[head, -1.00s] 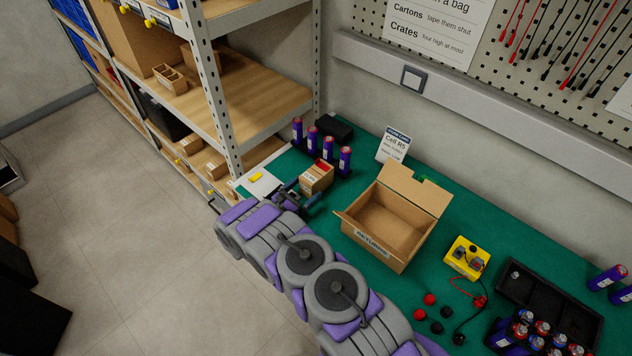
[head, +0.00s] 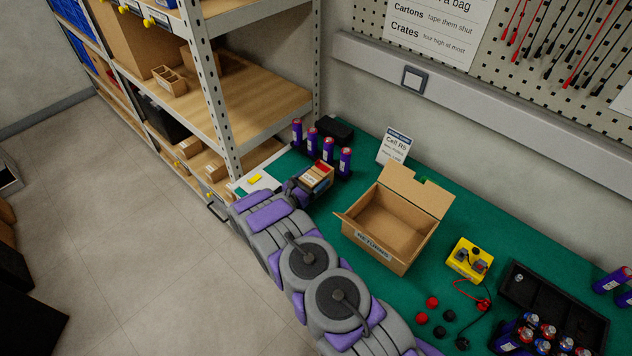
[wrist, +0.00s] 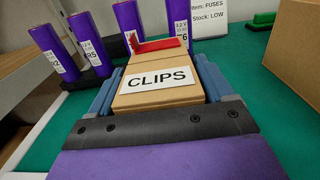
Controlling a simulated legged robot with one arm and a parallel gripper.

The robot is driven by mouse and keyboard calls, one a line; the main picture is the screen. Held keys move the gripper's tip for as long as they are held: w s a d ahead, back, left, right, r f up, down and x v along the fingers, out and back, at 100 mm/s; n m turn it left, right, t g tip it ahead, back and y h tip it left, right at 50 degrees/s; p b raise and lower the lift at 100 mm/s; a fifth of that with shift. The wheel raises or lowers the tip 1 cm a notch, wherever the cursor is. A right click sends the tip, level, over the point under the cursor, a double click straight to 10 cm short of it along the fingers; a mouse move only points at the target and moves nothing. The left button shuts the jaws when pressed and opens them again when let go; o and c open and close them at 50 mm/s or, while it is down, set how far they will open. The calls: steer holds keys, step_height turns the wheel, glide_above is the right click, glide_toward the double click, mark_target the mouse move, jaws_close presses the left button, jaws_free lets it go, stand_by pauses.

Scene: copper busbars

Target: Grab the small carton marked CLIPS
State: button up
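The small tan carton with a white CLIPS label (wrist: 158,78) stands on the green bench top, and a red piece shows at its top. It also shows in the head view (head: 317,177), beside the row of purple cells. My gripper (wrist: 160,85) reaches around the carton, with one blue-grey finger along its left side and one along its right. The fingers lie very close to the sides; I cannot tell whether they press on it. In the head view my arm hides part of the gripper (head: 308,187).
Purple cells (head: 327,148) stand in a black holder just behind the carton. A larger open cardboard box (head: 377,255) stands to the right, with a sign (head: 394,146) behind it. A shelf rack (head: 222,110) rises at the left. A yellow device (head: 468,259) lies further right.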

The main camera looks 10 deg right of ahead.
steer(key=c, duration=0.9)
steer(key=shift+r, duration=0.15)
